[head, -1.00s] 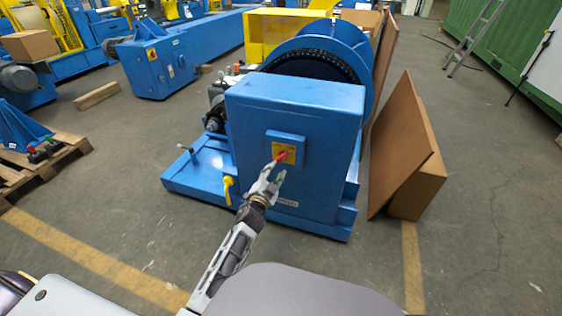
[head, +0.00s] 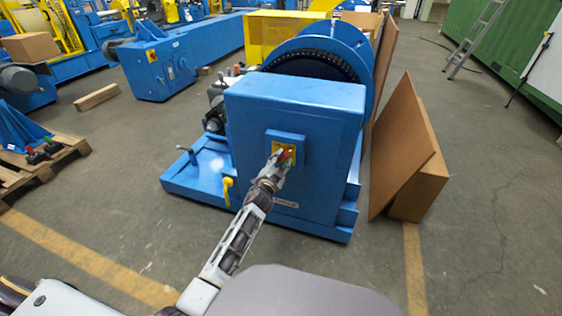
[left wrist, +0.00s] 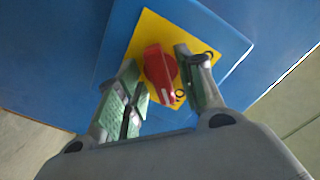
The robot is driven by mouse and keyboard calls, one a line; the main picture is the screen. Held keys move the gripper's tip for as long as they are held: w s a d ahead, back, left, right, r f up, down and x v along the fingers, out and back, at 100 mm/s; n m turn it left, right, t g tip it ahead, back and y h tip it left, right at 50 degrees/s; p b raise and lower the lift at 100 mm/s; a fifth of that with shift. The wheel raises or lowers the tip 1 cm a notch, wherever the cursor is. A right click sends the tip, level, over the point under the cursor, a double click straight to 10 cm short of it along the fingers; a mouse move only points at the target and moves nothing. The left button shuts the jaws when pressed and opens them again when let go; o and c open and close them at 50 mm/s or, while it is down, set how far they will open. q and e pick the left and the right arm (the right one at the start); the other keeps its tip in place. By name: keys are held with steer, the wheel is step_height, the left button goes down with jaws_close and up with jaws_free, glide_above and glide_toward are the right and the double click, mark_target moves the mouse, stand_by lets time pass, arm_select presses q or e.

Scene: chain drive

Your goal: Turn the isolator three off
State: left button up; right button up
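The isolator is a red rotary handle (left wrist: 160,72) on a yellow plate (left wrist: 212,50), set on a small blue box on the front of the blue machine cabinet (head: 325,175). In the head view the red handle (head: 283,155) shows only partly behind my left gripper (head: 284,158). In the left wrist view my left gripper (left wrist: 163,82) is open, with one finger on each side of the red handle. There seems to be a gap at the fingers; firm contact does not show. My right gripper is not in view.
A yellow lever (head: 228,190) sticks up at the machine's left side, above its blue base (head: 190,180). A brown board (head: 403,150) leans at the right of the cabinet.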

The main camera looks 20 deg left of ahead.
arm_select(q)
steer(key=shift+w, duration=0.3)
steer(key=shift+c, duration=0.3)
jaws_close()
